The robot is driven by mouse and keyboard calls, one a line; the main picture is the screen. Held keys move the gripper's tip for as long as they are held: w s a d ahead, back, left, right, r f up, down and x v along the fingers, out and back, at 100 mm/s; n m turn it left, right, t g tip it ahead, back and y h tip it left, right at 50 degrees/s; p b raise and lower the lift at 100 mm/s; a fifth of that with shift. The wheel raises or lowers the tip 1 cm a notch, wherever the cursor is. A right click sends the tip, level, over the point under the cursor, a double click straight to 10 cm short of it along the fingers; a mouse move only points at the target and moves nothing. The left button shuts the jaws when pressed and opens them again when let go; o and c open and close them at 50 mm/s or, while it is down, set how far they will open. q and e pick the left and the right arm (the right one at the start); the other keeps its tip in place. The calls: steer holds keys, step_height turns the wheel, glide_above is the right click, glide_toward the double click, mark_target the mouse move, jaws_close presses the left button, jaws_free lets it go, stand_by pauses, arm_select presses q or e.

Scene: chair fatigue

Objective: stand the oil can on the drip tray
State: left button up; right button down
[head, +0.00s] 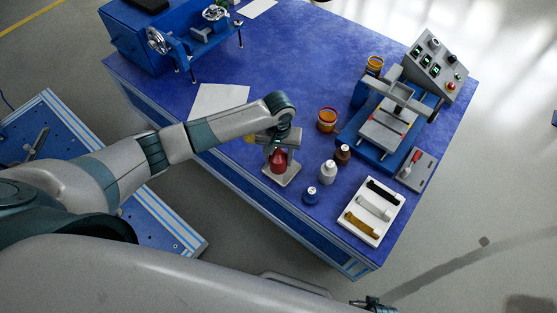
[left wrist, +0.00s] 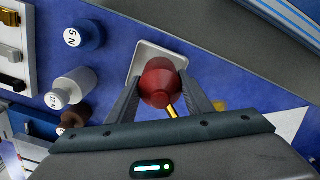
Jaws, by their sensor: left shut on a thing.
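The red oil can (head: 279,161) is held between the fingers of my left gripper (head: 281,148) at the table's front edge. In the left wrist view the can (left wrist: 160,82) sits between the two fingers, with a thin yellow part below it. The pale drip tray (head: 293,176) lies under the can; its rim also shows in the left wrist view (left wrist: 145,52). The can is over the tray in both views. I cannot tell whether its base touches the tray. A small dark part of what looks like my right gripper (head: 370,304) shows at the bottom edge.
A white tray (head: 373,239) with several bars is nearer the corner. An orange pot (head: 327,120) and a press (head: 385,130) stand behind.

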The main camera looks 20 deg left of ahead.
arm_select(q)
step_height(320, 180, down, 2)
arm_select(e)
steer(key=shift+w+a+r, duration=0.1)
steer(key=shift+w+r, duration=0.25)
steer(key=shift+r, duration=0.05)
arm_select(q)
steer(key=shift+f, duration=0.1)
arm_select(e)
steer(key=shift+s, duration=0.15)
arm_select(q)
steer(key=o, duration=1.4)
arm_select(e)
steer(key=shift+s+f, duration=0.1)
steer(key=shift+f, duration=0.1)
